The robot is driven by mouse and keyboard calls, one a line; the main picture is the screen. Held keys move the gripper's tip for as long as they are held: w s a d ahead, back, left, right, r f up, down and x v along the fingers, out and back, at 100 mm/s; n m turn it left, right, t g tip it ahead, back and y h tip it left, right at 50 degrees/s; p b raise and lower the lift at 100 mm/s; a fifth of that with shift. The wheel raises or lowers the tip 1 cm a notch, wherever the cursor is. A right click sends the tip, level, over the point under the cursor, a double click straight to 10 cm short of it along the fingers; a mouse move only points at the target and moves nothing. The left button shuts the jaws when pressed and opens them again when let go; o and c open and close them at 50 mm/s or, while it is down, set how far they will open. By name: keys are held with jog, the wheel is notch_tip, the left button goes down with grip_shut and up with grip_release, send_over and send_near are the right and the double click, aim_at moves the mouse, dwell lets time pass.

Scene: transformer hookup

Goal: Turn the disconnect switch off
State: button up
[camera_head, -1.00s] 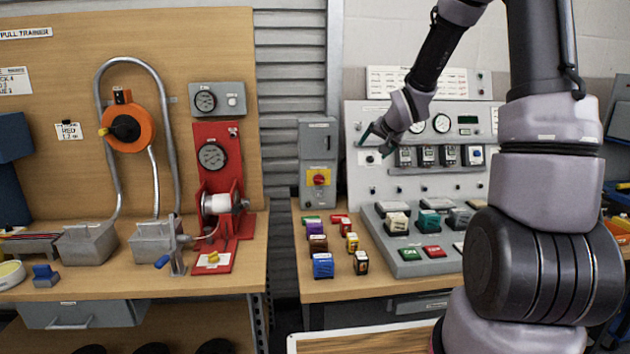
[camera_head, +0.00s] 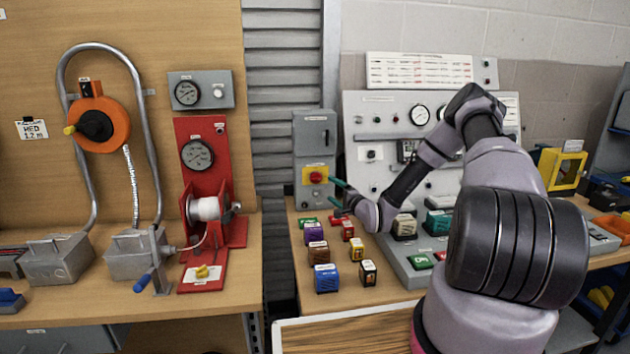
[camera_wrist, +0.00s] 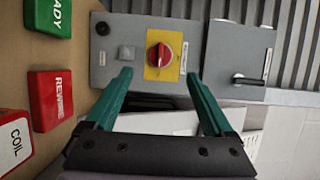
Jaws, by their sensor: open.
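The disconnect switch is a red rotary knob (camera_head: 316,177) on a yellow plate, on the front of a grey box (camera_head: 313,137) standing at the back left of the right bench. In the wrist view the red knob (camera_wrist: 160,55) sits on its yellow plate (camera_wrist: 152,72), with a pale mark across the knob. My gripper (camera_head: 335,196) is just right of and slightly below the knob in the head view. Its two green fingers (camera_wrist: 161,84) are spread open and empty. In the wrist view the knob lies beyond the fingertips, between their lines, apart from them.
Several coloured blocks (camera_head: 326,277) stand on the bench below my gripper. The grey control panel (camera_head: 358,110) is behind my arm on the right. In the wrist view, green (camera_wrist: 48,16) and red (camera_wrist: 50,98) labelled blocks lie at the left. A left bench holds a red winder (camera_head: 200,160).

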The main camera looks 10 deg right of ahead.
aim_at(316, 180)
jog(key=x, duration=1)
jog(key=shift+w, duration=0.3)
jog(key=shift+a, duration=0.1)
jog(key=c, duration=1.4)
